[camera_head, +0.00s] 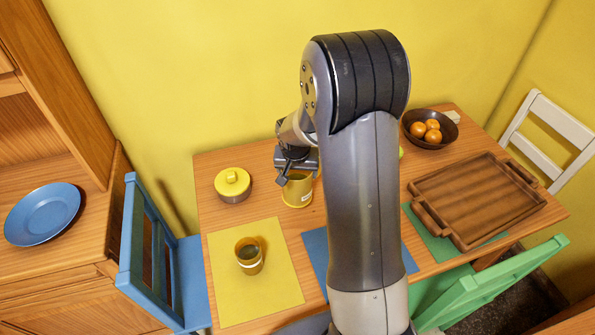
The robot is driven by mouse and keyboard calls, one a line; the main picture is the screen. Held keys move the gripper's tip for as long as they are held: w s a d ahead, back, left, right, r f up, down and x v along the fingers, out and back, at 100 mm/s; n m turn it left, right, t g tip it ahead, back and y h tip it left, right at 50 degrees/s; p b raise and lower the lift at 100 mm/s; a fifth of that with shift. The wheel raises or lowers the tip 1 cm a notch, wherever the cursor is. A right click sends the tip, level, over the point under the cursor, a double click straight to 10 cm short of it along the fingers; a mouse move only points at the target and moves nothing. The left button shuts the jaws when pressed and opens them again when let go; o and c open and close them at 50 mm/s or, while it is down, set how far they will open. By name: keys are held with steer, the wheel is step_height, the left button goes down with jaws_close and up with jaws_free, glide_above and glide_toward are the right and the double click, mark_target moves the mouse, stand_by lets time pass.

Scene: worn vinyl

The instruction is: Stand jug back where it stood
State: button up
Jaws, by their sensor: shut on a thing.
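The jug, a yellow vessel (297,192), is at the back of the wooden table, just left of my arm. My gripper (296,174) is over its top and shut on it. My gripper and wrist hide the jug's upper part. I cannot tell whether the jug's base touches the table or hangs just above it. My large grey arm stands in front and hides the middle of the table.
A yellow-lidded pot (232,184) stands left of the jug. A cup (249,256) stands on a yellow mat (280,290). A bowl of oranges (410,117) and a wooden tray (480,200) are at the right. Bare table (265,205) shows between pot and jug.

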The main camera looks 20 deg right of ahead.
step_height(320, 180, down, 6)
steer(key=b, duration=0.5)
steer(key=shift+r, duration=0.1)
steer(key=shift+f+b, duration=0.65)
steer(key=shift+b, duration=0.6)
stand_by(1.4)
steer(key=o, duration=1.4)
steer(key=shift+o, duration=0.2)
steer(key=shift+p+v, duration=2.25)
steer(key=shift+v, duration=1.8)
